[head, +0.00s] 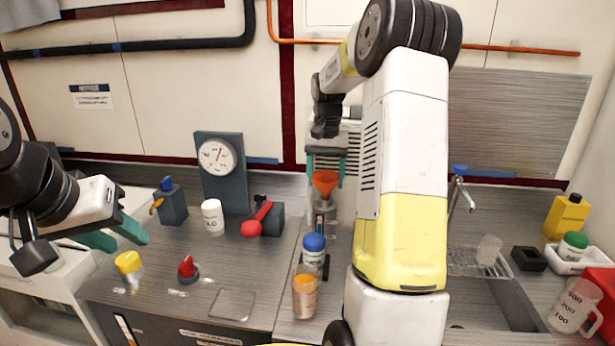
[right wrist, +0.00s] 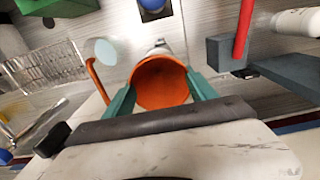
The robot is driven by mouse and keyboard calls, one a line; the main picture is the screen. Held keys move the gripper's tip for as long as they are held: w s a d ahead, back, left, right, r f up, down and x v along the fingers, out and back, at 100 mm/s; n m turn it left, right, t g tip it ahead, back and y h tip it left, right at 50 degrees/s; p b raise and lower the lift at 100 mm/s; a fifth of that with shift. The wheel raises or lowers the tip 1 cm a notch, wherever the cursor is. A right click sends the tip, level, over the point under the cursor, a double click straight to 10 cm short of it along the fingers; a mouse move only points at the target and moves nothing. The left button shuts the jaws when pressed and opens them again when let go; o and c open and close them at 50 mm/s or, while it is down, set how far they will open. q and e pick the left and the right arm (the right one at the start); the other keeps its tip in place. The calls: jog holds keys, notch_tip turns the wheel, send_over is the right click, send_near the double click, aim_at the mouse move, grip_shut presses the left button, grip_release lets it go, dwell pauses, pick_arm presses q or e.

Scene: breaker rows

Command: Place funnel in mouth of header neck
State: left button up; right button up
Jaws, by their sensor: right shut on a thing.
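The orange funnel (head: 325,180) is upright between the teal fingertips of my right gripper (head: 326,176), which is shut on it. In the right wrist view the funnel (right wrist: 160,84) shows its wide open mouth between the two fingers (right wrist: 162,98). The grey-white header neck (head: 325,210) stands directly below the funnel in the head view. The funnel's spout end lies close to the neck's top; I cannot tell whether it is inside. My left gripper (head: 118,238) is open and empty at the left, above the counter's edge.
A sink with a rack (head: 468,262) is at right.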

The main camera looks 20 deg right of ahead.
jog(key=o, duration=1.3)
jog(key=shift+o, duration=0.2)
notch_tip(320, 180, up, 12)
jog(key=s+a+r+n+t, duration=0.1)
jog(key=s+a+r, duration=0.2)
jog(key=s+a, duration=0.15)
jog(key=s+a+f+n+t, duration=0.1)
jog(key=s+a, duration=0.2)
jog(key=s, duration=0.4)
jog(key=s+a+f+n+t+y, duration=0.1)
jog(key=s+a+f+n+t, duration=0.1)
jog(key=s, duration=0.5)
jog(key=s+a+f+n+t+y, duration=0.1)
jog(key=s+a+f+t, duration=0.1)
jog(key=s+a, duration=0.3)
jog(key=s, duration=0.3)
jog(key=shift+f+n, duration=0.2)
jog(key=shift+n, duration=0.2)
jog(key=shift+s, duration=0.1)
